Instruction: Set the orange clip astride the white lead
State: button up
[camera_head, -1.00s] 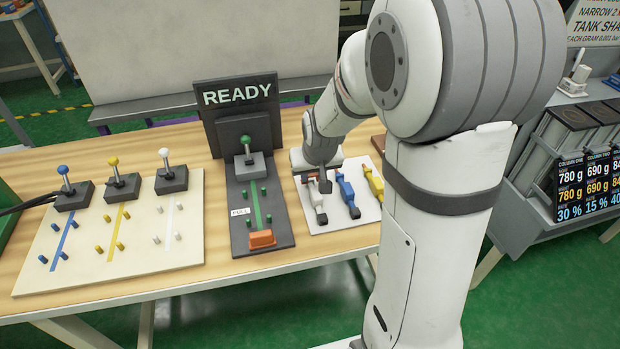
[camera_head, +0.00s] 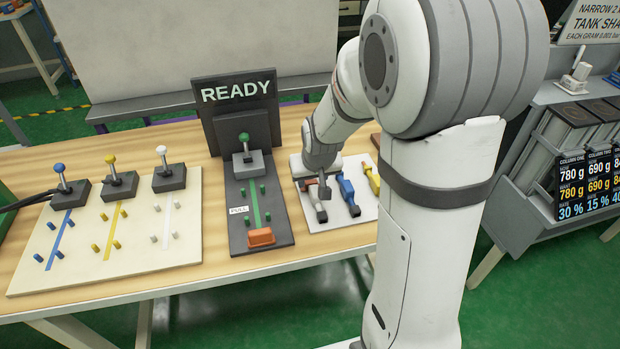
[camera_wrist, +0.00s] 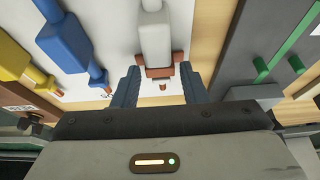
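The white lead (camera_wrist: 153,35) lies on a pale board, left of the blue lead in the head view and right of it in the wrist view. The orange clip (camera_wrist: 160,72), a rust-coloured piece, sits across the narrow end of the white lead in the wrist view, with a side at each edge of it. Whether the clip is fully seated is unclear. In the head view my gripper (camera_head: 324,190) is low over the white lead (camera_head: 317,207), and the clip is hard to make out.
The blue lead (camera_head: 349,198) and yellow lead (camera_head: 372,178) lie beside the white one. A dark panel with a green lever (camera_head: 244,142) and an orange block (camera_head: 261,237) stands to the left. A board with three levers (camera_head: 105,255) is further left.

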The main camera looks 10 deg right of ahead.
jog(key=shift+o, duration=1)
jog(key=shift+r+p, duration=0.5)
jog(key=shift+r, duration=0.1)
jog(key=p+v, duration=0.1)
jog(key=v, duration=1.1)
jog(key=s+g, duration=0.2)
jog(key=s, duration=1.4)
jog(key=shift+a, duration=0.25)
jog(key=shift+r+p, duration=0.15)
jog(key=shift+p, duration=0.15)
jog(key=w+p+v, duration=0.1)
jog(key=p+v, duration=0.5)
jog(key=v, duration=0.1)
jog(key=shift+r+p, duration=0.25)
jog(key=shift+p, duration=0.15)
